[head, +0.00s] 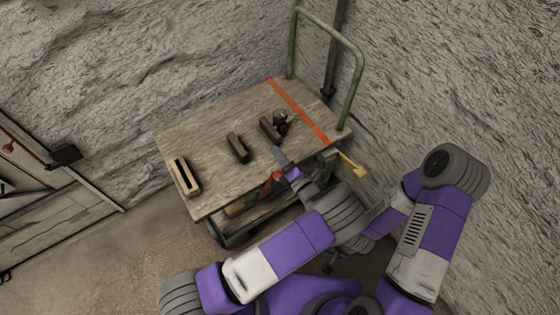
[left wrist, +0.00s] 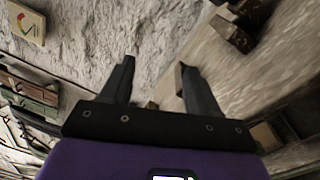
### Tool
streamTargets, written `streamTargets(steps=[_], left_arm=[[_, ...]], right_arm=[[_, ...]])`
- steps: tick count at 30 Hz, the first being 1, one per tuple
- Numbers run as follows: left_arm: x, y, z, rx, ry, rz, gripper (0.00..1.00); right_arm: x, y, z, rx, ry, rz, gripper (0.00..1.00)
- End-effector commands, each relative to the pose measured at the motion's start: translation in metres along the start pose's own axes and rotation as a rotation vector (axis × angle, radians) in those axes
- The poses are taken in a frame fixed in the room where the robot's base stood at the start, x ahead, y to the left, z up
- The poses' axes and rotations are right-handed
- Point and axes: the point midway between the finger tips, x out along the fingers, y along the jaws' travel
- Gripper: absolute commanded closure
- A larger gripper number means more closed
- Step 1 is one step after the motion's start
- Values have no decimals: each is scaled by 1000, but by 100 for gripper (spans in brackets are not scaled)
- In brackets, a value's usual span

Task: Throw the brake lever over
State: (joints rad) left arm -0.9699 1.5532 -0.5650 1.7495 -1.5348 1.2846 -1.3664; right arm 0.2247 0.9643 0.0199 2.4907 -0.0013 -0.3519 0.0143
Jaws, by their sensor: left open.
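A yellow-ended lever (head: 352,165) sticks out at the right side of the cart, below its top; it looks like the brake lever. My left gripper (head: 279,168) is at the cart's front edge, left of the yellow lever and apart from it. In the left wrist view its two fingers (left wrist: 159,82) are spread, with no object clearly held between them. A red piece (head: 270,184) shows close beside the gripper; I cannot tell what it belongs to. I cannot make out the lever in the left wrist view. My right gripper is not visible.
The cart top (head: 210,140) has an orange stripe and a green push handle (head: 358,85). On it lie a slotted wooden block (head: 185,176), a dark block (head: 237,148) and a tool like a plane (head: 270,129). Rough walls stand close behind and right.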

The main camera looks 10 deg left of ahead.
Motion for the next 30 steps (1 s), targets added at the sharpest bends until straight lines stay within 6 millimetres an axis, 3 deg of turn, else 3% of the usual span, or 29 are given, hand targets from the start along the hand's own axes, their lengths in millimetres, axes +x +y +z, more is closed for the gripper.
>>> streamTargets(steps=[4,13,17,20,24,27,30], left_arm=[[0,13,5,0,-1,0,40],[1,14,5,1,0,0,40],[6,14,-5,-22,44,-18,60],[22,11,-40,-119,201,-83,75],[33,1,-129,-450,654,-197,96],[17,-8,-184,-805,1058,-207,100],[-5,-16,-211,-1142,1398,-137,100]], right_arm=[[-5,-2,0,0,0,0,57],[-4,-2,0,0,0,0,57],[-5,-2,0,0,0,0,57],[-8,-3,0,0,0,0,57],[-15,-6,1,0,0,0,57],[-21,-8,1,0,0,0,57],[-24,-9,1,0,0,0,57]])
